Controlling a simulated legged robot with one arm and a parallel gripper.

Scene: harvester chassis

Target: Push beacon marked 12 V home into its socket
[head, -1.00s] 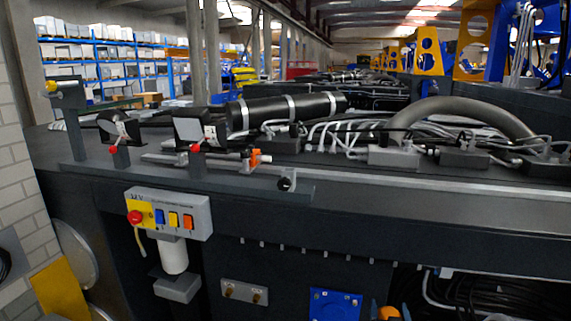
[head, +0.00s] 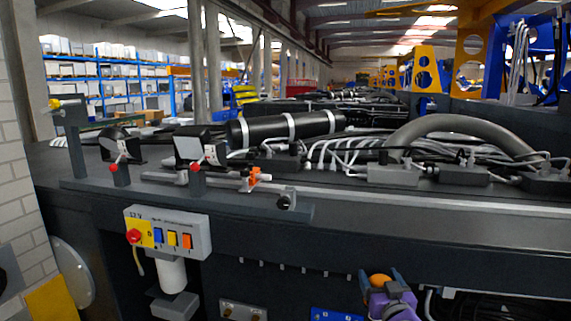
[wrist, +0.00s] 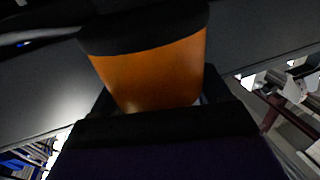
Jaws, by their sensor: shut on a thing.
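My gripper (head: 381,284), purple with blue-grey fingers, is at the lower right in the head view, in front of the chassis side. It is shut on an orange beacon (head: 379,279). In the wrist view the orange beacon (wrist: 150,70) fills the middle, with a black collar at its far end and the dark jaws (wrist: 155,120) around its near end. No 12 V marking shows on the beacon. A grey control box (head: 167,232) at the left bears "12 V". I cannot tell which part is the beacon's socket.
The control box has a red knob and coloured switches; a white cylinder (head: 172,273) hangs below. A brass-fitted bracket (head: 243,310) and a blue plate (head: 335,314) are low on the chassis side. Hoses (head: 460,130) and a black cylinder (head: 285,127) lie on top.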

